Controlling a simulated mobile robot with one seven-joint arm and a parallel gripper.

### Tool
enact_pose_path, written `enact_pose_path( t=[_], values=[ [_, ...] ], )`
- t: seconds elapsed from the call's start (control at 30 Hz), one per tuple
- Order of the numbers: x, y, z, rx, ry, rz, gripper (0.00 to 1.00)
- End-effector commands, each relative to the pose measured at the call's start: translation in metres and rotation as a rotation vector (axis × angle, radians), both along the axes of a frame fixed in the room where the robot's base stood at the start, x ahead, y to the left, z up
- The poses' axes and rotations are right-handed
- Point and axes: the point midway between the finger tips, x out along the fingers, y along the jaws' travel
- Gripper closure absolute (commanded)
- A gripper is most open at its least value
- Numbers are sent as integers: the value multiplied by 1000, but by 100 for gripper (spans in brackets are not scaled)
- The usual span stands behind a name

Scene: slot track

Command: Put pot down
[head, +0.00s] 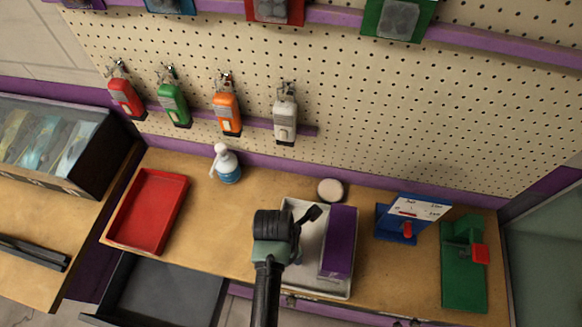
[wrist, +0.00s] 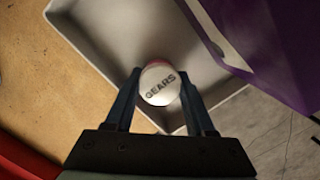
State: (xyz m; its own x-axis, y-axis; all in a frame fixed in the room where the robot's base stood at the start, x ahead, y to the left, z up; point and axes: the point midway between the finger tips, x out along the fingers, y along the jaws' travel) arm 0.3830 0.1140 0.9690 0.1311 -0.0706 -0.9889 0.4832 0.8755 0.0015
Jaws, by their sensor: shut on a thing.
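The pot (wrist: 160,88) is small, round and white, with a reddish edge and the word GEARS facing the wrist camera. My gripper (wrist: 160,74) is shut on it, one dark finger on each side. In the head view my arm reaches over the left part of the same tray (head: 299,206), and I cannot make out the held pot there.
A purple box (head: 341,240) stands in the tray's right part. A round cream thing (head: 330,190) sits behind the tray. A spray bottle (head: 226,165) and red tray (head: 148,210) are left; blue (head: 408,222) and green (head: 463,270) fixtures are right. Bare bench lies left of the grey tray.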

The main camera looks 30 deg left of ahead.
Motion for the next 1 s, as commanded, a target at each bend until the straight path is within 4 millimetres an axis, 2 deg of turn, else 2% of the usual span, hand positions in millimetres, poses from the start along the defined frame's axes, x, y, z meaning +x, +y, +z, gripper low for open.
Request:
enact_pose_path(
  t=[0.13, 0.17, 0.3, 0.33, 0.6, 0.73, 0.87, 1.0],
  values=[
    [0, 0, -3, 0, 0, 0, 100],
    [0, 0, -4, -1, 0, 0, 43],
    [0, 0, -3, -1, 0, 0, 18],
    [0, 0, -3, -1, 0, 0, 15],
    [0, 0, -2, 0, 0, 0, 15],
    [0, 0, 5, 0, 0, 0, 15],
    [-2, 2, 23, 1, -3, 0, 15],
    [-6, 4, 51, 1, -4, 0, 15]
  ],
)
